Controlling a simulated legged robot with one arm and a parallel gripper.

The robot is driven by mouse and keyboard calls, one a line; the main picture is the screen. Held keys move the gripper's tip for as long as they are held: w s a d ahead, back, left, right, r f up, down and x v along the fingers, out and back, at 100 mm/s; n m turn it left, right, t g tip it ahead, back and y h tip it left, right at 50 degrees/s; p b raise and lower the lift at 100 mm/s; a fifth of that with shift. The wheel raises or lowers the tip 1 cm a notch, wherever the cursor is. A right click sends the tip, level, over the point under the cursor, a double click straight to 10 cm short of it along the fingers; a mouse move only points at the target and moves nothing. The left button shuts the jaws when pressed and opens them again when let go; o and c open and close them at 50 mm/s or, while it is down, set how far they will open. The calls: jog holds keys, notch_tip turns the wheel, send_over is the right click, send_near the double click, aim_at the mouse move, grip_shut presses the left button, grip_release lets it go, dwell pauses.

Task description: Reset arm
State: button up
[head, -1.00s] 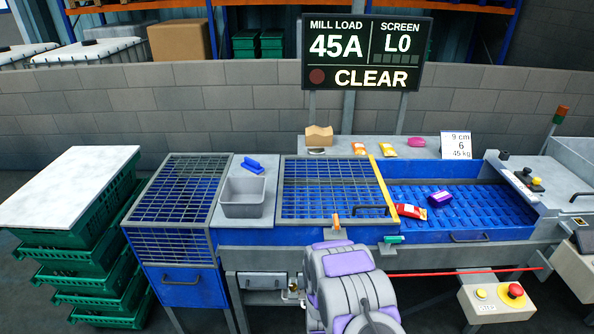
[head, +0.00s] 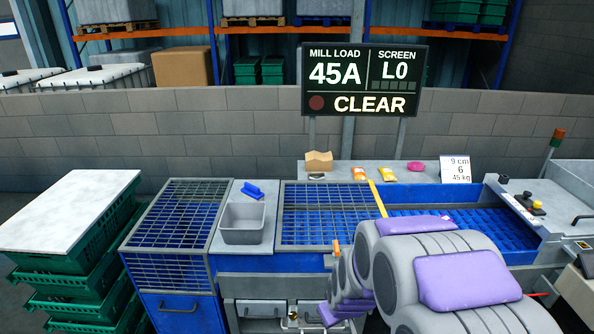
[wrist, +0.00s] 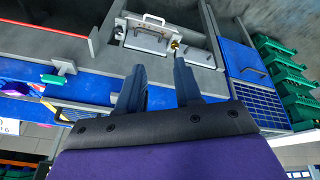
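My gripper (wrist: 159,64) shows in the wrist view with its two dark fingers apart and nothing between them. Below its tips are the grey machine front and blue panels, seen turned over. In the head view my grey and purple arm is folded large at the lower right and hides the gripper. It covers much of the blue conveyor bed (head: 507,229) and the packages seen there earlier. Two yellow-orange packs (head: 359,174) and a pink item (head: 416,166) lie on the back ledge.
A grey tub (head: 243,236) and a blue hand tool (head: 253,191) sit left of the blue grate (head: 322,214). Green crates (head: 65,262) stand stacked at far left. A display board (head: 364,80) reads CLEAR. A cardboard piece (head: 318,161) lies on the ledge.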

jog(key=s+d+r+m+g, duration=0.1)
jog(key=s+r, duration=0.3)
jog(key=s, duration=0.6)
jog(key=s+d+r+m+g, duration=0.2)
jog(key=s+r, duration=0.3)
jog(key=s, duration=0.5)
jog(key=s+d+r+m+g, duration=0.1)
jog(key=s+r, duration=0.4)
jog(key=s, duration=0.6)
jog(key=shift+d+r+m+g+h, duration=0.2)
jog(key=shift+d+m+g+h, duration=0.15)
jog(key=shift+m+g, duration=0.45)
dwell(0.3)
